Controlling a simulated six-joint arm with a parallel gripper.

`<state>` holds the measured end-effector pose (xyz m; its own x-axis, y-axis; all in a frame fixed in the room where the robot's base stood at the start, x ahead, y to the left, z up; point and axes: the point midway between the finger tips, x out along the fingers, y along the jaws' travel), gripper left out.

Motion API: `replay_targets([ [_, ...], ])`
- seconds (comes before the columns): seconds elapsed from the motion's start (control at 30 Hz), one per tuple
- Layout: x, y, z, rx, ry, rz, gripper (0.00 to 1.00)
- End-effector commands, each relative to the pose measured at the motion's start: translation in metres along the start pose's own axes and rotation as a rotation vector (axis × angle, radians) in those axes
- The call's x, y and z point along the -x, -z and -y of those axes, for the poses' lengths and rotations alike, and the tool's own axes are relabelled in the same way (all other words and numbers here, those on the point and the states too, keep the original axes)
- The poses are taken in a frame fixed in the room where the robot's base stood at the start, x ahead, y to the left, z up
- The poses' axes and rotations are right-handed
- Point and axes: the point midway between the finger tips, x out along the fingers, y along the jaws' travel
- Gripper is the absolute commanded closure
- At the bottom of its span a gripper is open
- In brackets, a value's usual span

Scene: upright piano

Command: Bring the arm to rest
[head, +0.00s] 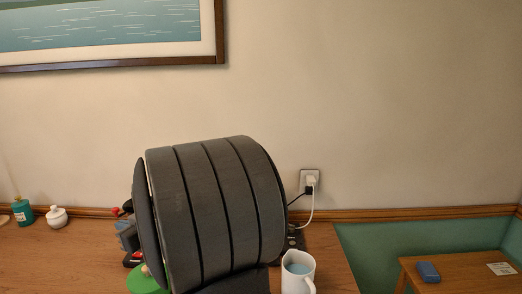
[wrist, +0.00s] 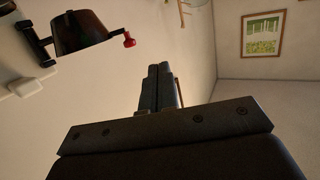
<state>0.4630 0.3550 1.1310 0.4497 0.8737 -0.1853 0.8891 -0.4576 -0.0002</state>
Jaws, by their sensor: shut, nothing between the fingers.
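My gripper (wrist: 160,88) shows in the wrist view, with its two dark fingers together and nothing between them. The fingers stand clear of everything around them, with a pale wall behind. In the head view my gripper cannot be made out. A large dark grey banded part of my arm fills the middle of that view and hides much of the wooden top behind it.
A white mug (head: 298,274) stands right of my arm, below a wall outlet (head: 310,182) with cords. A green object (head: 148,281) is partly hidden at left. A teal bottle (head: 22,212) and white jar (head: 57,217) stand far left. A side table (head: 460,277) holds a blue box (head: 428,271).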

Motion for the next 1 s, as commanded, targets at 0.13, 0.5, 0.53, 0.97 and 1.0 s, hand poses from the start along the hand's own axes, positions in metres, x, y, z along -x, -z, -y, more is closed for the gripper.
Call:
replay_targets([
  [0.13, -0.023, -0.001, -0.009, -0.001, 0.001, 0.002, 1.00],
  [0.5, -0.079, -0.003, -0.033, 0.001, 0.000, 0.002, 1.00],
  [0.53, -0.084, -0.002, -0.035, 0.001, 0.000, 0.001, 1.00],
  [0.97, -0.030, -0.014, -0.061, -0.001, -0.006, 0.000, 1.00],
  [1.0, -0.024, -0.015, -0.064, 0.000, -0.004, 0.001, 1.00],
])
